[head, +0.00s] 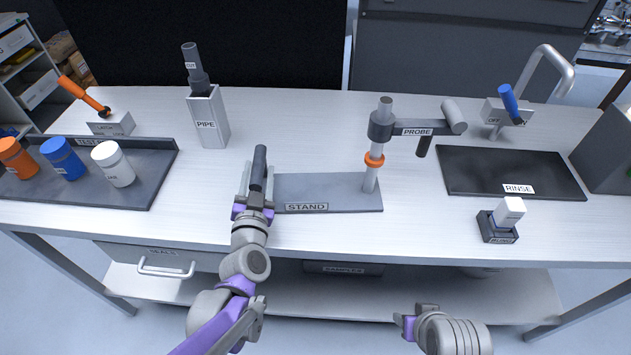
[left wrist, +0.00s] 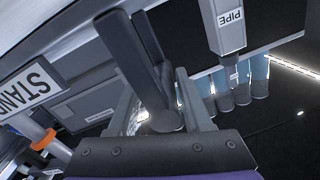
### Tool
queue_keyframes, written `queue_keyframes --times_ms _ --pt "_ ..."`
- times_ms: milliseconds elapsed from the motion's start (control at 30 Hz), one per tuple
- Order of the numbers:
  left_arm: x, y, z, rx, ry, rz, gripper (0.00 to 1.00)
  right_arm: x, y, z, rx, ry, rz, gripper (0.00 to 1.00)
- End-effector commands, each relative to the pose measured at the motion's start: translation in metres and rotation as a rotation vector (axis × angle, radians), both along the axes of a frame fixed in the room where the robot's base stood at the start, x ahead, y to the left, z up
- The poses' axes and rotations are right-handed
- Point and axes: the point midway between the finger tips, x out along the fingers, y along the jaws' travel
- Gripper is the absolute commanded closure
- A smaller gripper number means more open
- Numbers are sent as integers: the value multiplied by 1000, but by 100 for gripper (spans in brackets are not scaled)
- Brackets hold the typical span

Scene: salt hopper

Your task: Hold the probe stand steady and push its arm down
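The probe stand has a flat grey base (head: 335,188) labelled STAND, a post (head: 371,178) with an orange ring (head: 374,160), and a side arm (head: 422,129) labelled PROBE, reaching right. The arm is raised, with a dark tip (head: 424,146) hanging above the table. A dark upright handle (head: 259,165) stands at the base's left end; it also shows in the left wrist view (left wrist: 133,60). My left gripper (head: 257,182) is around this handle, fingers on both sides with a gap that looks open.
A white-topped block (head: 509,212) and a dark RINSE mat (head: 510,173) lie right of the stand. A blue-handled tap (head: 508,105) is behind. A PIPE holder (head: 208,118) and a jar tray (head: 145,185) stand left. The table between probe and mat is clear.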

Motion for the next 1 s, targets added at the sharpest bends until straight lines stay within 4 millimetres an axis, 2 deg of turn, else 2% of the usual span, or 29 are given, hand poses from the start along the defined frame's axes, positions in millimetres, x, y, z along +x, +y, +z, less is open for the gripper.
queue_keyframes --times_ms 33,100,467,567,800,1000 --pt "1 0 0 -3 1 0 39 0 0 0 0 0 0 50" --pt "1 0 0 -3 -1 1 31 0 0 0 0 0 0 50" --pt "-4 0 2 -3 -3 3 31 0 0 0 0 0 0 50" --pt "-17 -1 2 -2 -3 3 31 0 0 0 0 0 0 50" --pt "-68 -5 1 -4 -3 1 31 0 0 0 0 0 0 50" --pt "-101 -8 1 -3 -2 0 31 0 0 0 0 0 0 50"
